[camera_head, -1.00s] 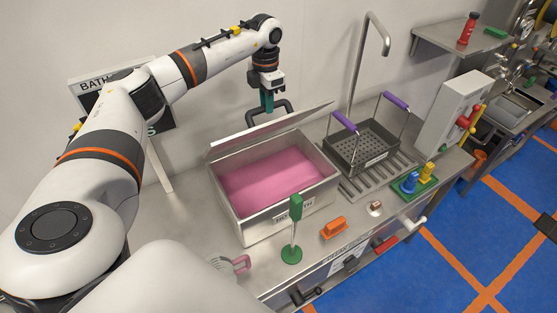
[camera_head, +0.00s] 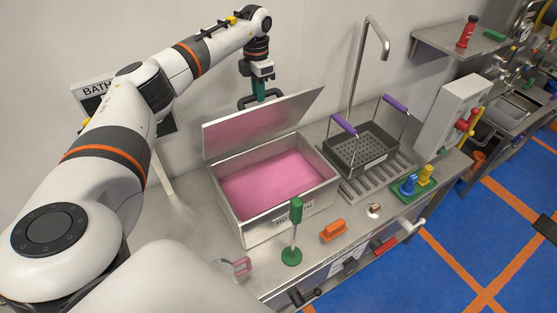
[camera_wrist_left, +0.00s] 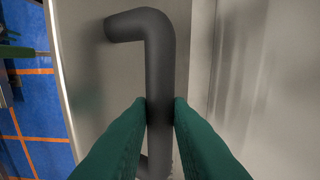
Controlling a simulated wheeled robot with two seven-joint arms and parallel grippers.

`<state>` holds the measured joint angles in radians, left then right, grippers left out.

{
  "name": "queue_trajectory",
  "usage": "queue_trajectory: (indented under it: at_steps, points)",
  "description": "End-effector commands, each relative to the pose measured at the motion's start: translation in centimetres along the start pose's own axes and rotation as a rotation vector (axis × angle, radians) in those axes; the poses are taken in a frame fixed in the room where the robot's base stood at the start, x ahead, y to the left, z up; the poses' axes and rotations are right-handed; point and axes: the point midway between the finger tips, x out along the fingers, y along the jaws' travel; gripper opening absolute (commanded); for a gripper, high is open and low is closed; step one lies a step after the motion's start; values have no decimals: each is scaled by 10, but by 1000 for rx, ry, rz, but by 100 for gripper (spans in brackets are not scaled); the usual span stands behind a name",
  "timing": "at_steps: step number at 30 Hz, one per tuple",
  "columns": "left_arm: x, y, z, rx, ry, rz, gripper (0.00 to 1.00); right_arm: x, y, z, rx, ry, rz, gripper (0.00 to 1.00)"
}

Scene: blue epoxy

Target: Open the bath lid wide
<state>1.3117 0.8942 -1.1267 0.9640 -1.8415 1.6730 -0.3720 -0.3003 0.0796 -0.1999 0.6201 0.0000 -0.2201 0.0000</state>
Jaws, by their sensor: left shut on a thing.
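The bath (camera_head: 248,224) is a steel box with pink liquid (camera_head: 270,180) inside. Its steel lid (camera_head: 262,124) is hinged at the back and stands raised, tilted up, with the bath's top uncovered. My left gripper (camera_head: 259,98) is behind the lid, shut on the dark lid handle (camera_head: 246,103). In the left wrist view the green fingers are on both sides of the grey handle bar (camera_wrist_left: 160,70), with the lid's steel face (camera_wrist_left: 88,80) behind it. My right gripper is not in view.
A perforated basket (camera_head: 362,150) with purple grips stands right of the bath. A green-topped stand (camera_head: 293,235) and an orange block (camera_head: 333,231) are in front.

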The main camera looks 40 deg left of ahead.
Motion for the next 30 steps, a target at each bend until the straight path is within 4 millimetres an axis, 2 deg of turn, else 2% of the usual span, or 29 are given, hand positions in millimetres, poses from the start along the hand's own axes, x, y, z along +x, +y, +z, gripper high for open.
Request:
queue_trajectory:
  at_steps: [11,24,30]
  points:
    - [-1,-5,0,-2,0,-2,5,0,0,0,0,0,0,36]
    - [-8,-43,-1,-4,1,-1,5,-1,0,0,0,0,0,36]
    - [-10,-54,0,-1,1,-2,5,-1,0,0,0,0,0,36]
